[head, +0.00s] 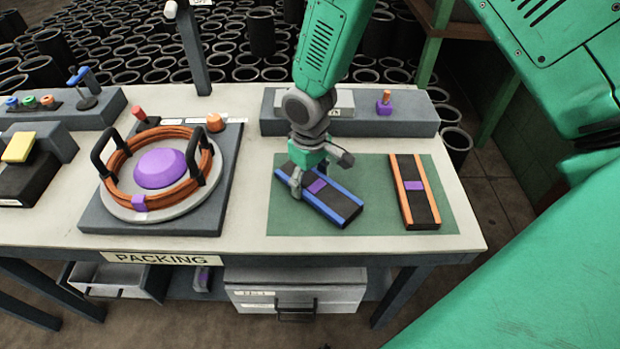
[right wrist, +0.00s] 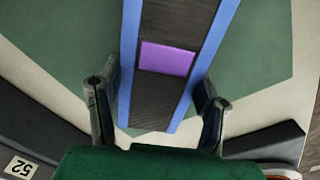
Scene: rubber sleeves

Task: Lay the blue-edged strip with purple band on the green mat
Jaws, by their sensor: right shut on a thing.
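The blue-edged strip (head: 336,205) is dark with blue long edges and a purple band (head: 317,186). It lies diagonally over the left part of the green mat (head: 375,220), and I cannot tell whether it touches the mat or is just above it. My right gripper (head: 316,180) is shut on the strip across its width near the band. In the right wrist view, the strip (right wrist: 160,100) runs between the two fingers (right wrist: 157,110), with the purple band (right wrist: 167,58) beyond them. My left gripper is not in view.
An orange-edged strip (head: 406,170) with a purple band lies on the mat's right side. Left of the mat stands a turntable tray (head: 100,218) with an orange coil and black handles. A grey ledge (head: 420,121) runs behind the mat. Bare mat shows between the strips.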

